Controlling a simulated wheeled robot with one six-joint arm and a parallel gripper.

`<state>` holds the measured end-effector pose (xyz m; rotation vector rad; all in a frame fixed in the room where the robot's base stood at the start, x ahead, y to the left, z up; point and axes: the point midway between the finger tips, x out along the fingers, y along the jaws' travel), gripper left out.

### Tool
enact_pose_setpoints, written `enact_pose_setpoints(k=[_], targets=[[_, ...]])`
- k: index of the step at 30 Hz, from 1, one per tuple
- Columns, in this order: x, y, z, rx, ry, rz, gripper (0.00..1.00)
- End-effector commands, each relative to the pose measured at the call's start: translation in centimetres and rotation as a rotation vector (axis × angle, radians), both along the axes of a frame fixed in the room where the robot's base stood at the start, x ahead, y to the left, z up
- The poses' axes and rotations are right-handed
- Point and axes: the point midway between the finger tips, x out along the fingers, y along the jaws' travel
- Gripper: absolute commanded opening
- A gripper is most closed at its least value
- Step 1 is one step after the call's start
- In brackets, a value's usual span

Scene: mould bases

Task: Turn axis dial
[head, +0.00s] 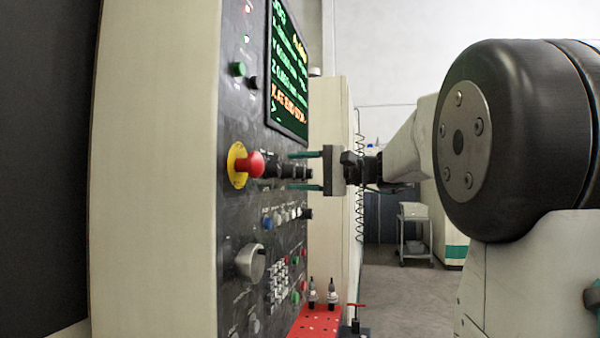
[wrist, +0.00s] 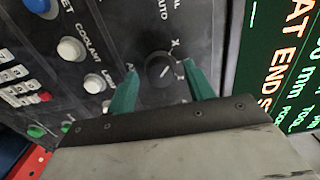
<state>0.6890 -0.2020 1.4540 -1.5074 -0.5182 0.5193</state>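The axis dial (wrist: 160,70) is a round black knob with a white pointer line on the dark control panel (wrist: 105,20). An X label shows beside it. My gripper (wrist: 160,68) is open in the wrist view, with one teal finger on each side of the dial. I cannot tell whether either finger touches it. In the head view my gripper (head: 290,171) points left at the panel, its fingers above and below a row of black knobs. The fingers hide some lettering around the dial.
A red emergency stop button (head: 250,164) on a yellow ring sticks out left of my gripper. The lit screen (head: 288,70) is above it. White and blue buttons (head: 280,219) sit below. A red rack (head: 315,323) with tool holders stands low in front of the panel.

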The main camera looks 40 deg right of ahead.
Motion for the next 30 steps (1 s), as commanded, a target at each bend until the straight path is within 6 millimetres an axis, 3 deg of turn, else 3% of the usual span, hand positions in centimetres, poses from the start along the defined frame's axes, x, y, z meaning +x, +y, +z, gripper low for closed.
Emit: enact_pose_setpoints(k=[5, 12, 18, 30], targets=[[-0.9, -0.8, 0.0, -0.001, -0.001, -0.003, 0.53], [-4.2, -3.4, 0.0, 0.000, 0.000, -0.005, 0.53], [-5.9, -4.7, 0.0, 0.000, 0.000, -0.003, 0.53], [-6.2, -4.8, 0.0, 0.000, 0.000, 0.000, 0.53]])
